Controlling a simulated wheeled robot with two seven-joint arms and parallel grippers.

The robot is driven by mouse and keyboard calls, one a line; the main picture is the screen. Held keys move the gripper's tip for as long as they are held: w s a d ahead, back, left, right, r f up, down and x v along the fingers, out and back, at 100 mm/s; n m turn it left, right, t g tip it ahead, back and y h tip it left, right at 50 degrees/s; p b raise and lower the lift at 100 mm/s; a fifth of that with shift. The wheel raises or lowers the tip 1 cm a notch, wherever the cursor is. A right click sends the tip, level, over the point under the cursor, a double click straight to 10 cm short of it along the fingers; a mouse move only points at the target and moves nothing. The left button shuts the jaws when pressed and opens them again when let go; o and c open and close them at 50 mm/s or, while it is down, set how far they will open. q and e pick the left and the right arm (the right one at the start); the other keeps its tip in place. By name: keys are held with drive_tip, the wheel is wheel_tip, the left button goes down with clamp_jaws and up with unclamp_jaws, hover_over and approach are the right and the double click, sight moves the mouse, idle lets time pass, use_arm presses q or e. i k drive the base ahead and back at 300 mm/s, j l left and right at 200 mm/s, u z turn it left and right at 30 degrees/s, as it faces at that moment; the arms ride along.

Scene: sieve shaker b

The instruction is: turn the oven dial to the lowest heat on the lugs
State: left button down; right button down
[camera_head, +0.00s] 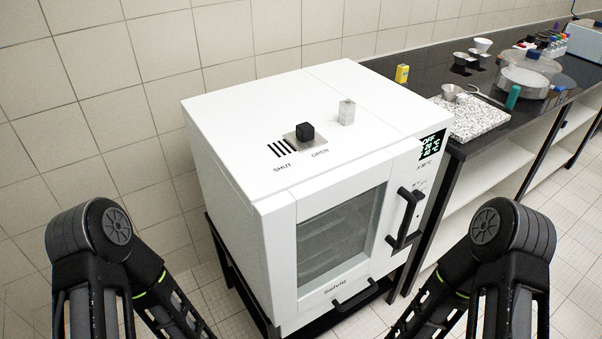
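The white oven (272,120) stands in the middle, with its glass door (341,236) shut. A narrow panel on the right of its front carries a lit display (431,145) with green text, partly readable as "OFF" above temperature figures. Small dark markings lie below the display. A black vertical handle (405,220) stands out from the front lower down. I cannot clearly make out a separate dial or its lugs. Both my arms come in at the bottom left and bottom right, in front of the oven. Neither gripper is in view.
On the oven top are a black knob (304,131) between SHUT and OPEN and a pale small block (347,112). A lower black handle (355,296) juts from the front. A dark counter (428,75) at right holds a speckled slab (470,119), a yellow item (402,73) and sieves.

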sight(420, 196)
drive_tip(key=i+l, duration=0.1)
drive_tip(key=l, duration=1)
drive_tip(key=i+l, duration=0.15)
drive_tip(key=l, duration=0.35)
drive_tip(key=i+l+z, duration=0.1)
drive_tip(key=l, duration=0.45)
drive_tip(key=i+l, duration=0.1)
drive_tip(key=l, duration=0.45)
drive_tip(key=i+l, duration=0.1)
drive_tip(key=l, duration=0.4)
drive_tip(key=i+l, duration=0.1)
drive_tip(key=l, duration=0.45)
drive_tip(key=z, duration=0.05)
